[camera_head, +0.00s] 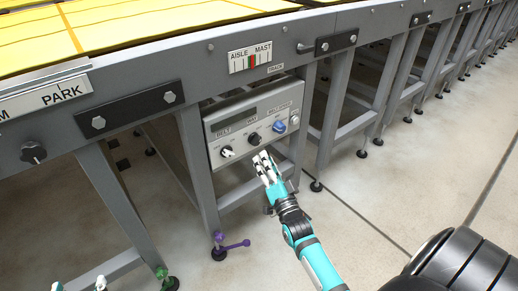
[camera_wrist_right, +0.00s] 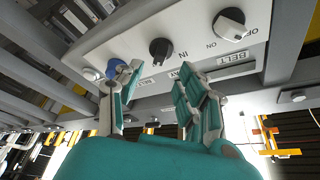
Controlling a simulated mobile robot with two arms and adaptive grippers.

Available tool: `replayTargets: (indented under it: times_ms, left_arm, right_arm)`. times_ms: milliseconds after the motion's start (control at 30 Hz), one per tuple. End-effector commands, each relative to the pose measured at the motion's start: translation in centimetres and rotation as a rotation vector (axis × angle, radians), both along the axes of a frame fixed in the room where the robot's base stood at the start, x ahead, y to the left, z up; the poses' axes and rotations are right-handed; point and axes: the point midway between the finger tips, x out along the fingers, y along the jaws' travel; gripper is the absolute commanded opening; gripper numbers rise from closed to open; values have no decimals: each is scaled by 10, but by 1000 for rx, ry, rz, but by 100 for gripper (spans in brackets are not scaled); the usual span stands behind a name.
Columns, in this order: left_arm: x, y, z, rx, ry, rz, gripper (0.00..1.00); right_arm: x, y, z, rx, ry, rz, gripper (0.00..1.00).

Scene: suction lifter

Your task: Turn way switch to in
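The control panel (camera_head: 235,150) is a grey box under the table edge, with three knobs in a row. The middle black knob (camera_head: 254,139), likely the way switch, also shows in the right wrist view (camera_wrist_right: 160,50), with "IN" printed beside it. Its exact setting is hard to read. My right gripper (camera_head: 264,160) is just below and in front of the panel. In the right wrist view its fingers (camera_wrist_right: 160,82) are spread apart with nothing between them, close to the middle knob but apart from it. Only tips of my left gripper (camera_head: 80,286) show at the bottom left edge.
The belt knob (camera_head: 227,152) is left of the middle knob and the blue knob (camera_head: 279,127) is right of it. Table legs (camera_head: 195,165) flank the panel. Open floor (camera_head: 370,215) lies to the right.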

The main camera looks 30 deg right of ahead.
Motion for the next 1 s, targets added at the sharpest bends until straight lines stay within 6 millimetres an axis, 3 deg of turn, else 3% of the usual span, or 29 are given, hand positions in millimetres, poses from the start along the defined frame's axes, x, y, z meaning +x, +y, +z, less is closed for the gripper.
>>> replayTargets:
  times_ms: [100, 300, 733, 1000]
  left_arm:
    - [7, -5, 16, -26, -105, -7, 60]
    - [12, -10, 42, -62, -245, -17, 60]
    - [12, -12, 54, -76, -303, -20, 60]
    - [12, -12, 54, -76, -303, -20, 60]
  right_arm:
    - [24, -5, 6, 0, -3, -1, 38]
    - [50, -10, 13, -1, 0, 0, 38]
    - [60, -12, 17, 0, 1, 1, 38]
    - [60, -12, 17, 0, 1, 1, 4]
